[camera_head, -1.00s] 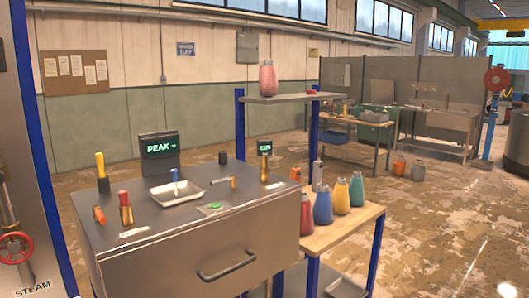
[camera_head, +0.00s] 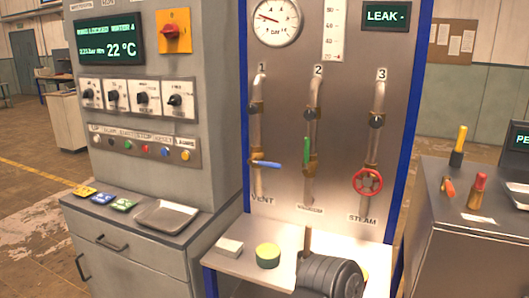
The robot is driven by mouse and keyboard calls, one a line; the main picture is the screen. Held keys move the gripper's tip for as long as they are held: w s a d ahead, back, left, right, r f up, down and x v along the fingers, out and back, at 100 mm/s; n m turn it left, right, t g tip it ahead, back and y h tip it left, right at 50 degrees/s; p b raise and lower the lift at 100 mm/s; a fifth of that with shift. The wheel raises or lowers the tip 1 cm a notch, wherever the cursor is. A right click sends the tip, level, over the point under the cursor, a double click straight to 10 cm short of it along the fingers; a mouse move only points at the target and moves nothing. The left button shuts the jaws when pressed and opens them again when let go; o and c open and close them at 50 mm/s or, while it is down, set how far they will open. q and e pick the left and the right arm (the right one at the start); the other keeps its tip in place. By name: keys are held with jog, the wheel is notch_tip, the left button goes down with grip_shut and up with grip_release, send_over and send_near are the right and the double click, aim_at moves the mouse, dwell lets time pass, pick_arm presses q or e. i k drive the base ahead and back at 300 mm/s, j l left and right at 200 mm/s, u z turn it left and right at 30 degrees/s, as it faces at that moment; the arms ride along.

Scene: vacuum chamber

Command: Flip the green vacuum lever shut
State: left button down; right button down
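The green lever (camera_head: 307,152) is on pipe 2 of the upright steel valve panel (camera_head: 281,105), in the middle of the head view. It stands upright, in line with its pipe, above a label that seems to read VACUUM. To its left, a blue lever (camera_head: 265,164) lies crosswise on pipe 1, labelled VENT. To its right, a red handwheel (camera_head: 367,181) sits on pipe 3, labelled STEAM. Neither of my grippers is in view, so their state does not show.
A shelf below the panel holds a green-and-yellow round pad (camera_head: 268,255), a pale block (camera_head: 229,246) and a dark ribbed cylinder (camera_head: 328,275). A control cabinet (camera_head: 205,90) stands left. A bench (camera_head: 465,245) with tools stands right. A round gauge (camera_head: 276,20) tops the panel.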

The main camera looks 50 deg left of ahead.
aim_at(307, 150)
jog(key=u, duration=1.5)
jog(key=i+j, duration=0.15)
jog(key=i, duration=0.25)
jog(key=j, duration=0.1)
